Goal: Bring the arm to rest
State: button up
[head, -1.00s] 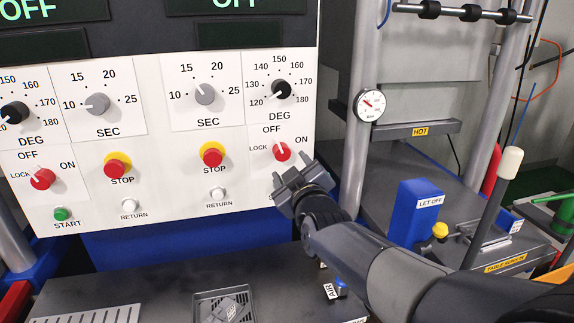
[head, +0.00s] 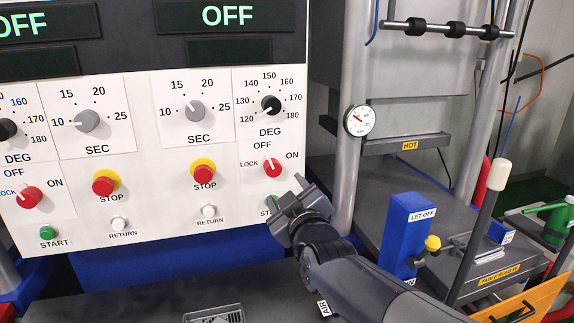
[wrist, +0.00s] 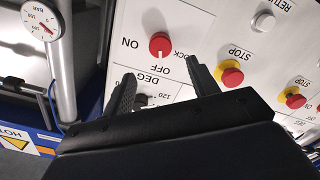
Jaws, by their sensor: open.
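My gripper (head: 285,198) is at the lower right corner of the white control panel (head: 140,215). It covers most of the right green start button and part of its label. In the wrist view the two dark fingers of my gripper (wrist: 165,82) stand apart, with nothing held between them. The right red lock switch (head: 272,168) is just above the gripper; it also shows in the wrist view (wrist: 160,44) beyond the fingers. My arm reaches in from the lower right. Whether the fingertips touch the panel cannot be told.
Both displays (head: 222,17) read OFF. Right of the panel stand a metal column, a pressure gauge (head: 359,120) and a plate labelled HOT (head: 405,144). A blue LET OFF block (head: 407,235) and a white-tipped lever (head: 488,190) stand right of my arm.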

aim_at(274, 171)
jog(key=p+x, duration=0.2)
jog(key=x, duration=0.8)
jog(key=shift+f, duration=0.1)
jog(key=shift+s, duration=0.1)
